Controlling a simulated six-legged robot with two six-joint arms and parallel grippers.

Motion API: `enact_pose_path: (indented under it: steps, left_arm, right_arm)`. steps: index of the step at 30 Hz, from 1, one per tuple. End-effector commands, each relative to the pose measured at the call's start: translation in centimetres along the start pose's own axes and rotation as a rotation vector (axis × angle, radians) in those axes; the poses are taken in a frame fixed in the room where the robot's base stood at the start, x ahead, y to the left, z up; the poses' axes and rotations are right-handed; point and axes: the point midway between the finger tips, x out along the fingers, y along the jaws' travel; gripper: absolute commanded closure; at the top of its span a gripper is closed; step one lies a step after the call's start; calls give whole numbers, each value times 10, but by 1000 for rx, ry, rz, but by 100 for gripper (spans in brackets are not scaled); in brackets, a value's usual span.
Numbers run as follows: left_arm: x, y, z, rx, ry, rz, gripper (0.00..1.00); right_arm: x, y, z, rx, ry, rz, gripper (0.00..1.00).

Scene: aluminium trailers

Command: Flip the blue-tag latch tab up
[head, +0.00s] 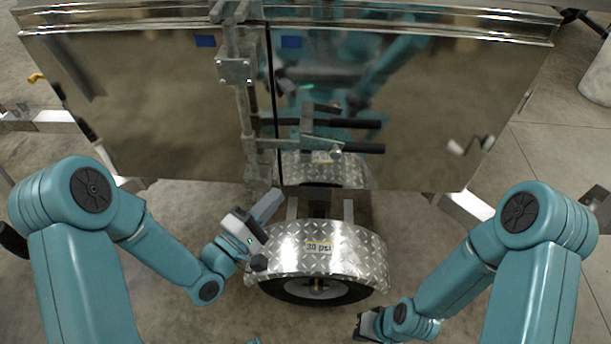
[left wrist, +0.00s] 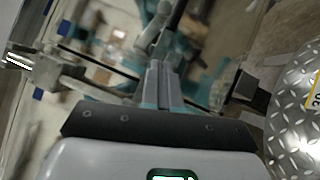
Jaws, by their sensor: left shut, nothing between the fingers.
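Two blue tags sit near the top of the mirror-like trailer doors, a left one (head: 205,41) and a right one (head: 291,42). A vertical latch rod (head: 243,110) with brackets runs down by the door seam between them. A latch handle (head: 345,147) with a dark grip sticks out to the right of the rod. I cannot tell which small part is the blue-tag tab. My left gripper (head: 273,201) is shut and empty, below the doors' lower edge and left of the wheel; its fingers (left wrist: 161,84) show together in the left wrist view. My right gripper (head: 362,325) is low, its fingers unclear.
A diamond-plate fender (head: 318,257) with a "30 psi" label covers a wheel (head: 316,290) below the doors; it also shows in the left wrist view (left wrist: 293,120). The doors reflect my arms. Open floor lies on both sides.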

Motion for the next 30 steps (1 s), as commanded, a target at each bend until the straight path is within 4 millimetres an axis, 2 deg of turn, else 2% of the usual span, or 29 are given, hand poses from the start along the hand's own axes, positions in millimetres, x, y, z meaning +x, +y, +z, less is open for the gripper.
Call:
enact_pose_path:
  steps: [5,15,18,22,30]
  left_arm:
    - [28,1,2,2,-6,2,100]
    - [104,1,2,0,-7,3,100]
    - [114,0,16,-2,-8,-1,100]
    - [124,0,25,-2,-7,0,100]
    - [128,0,29,-2,-4,-1,100]
  right_arm:
    - [-2,-1,0,0,0,0,100]
    - [-1,0,0,0,1,0,100]
    - [-2,-1,0,0,0,0,100]
    - [-2,-1,0,0,1,0,100]
    - [-2,-1,0,0,0,0,100]
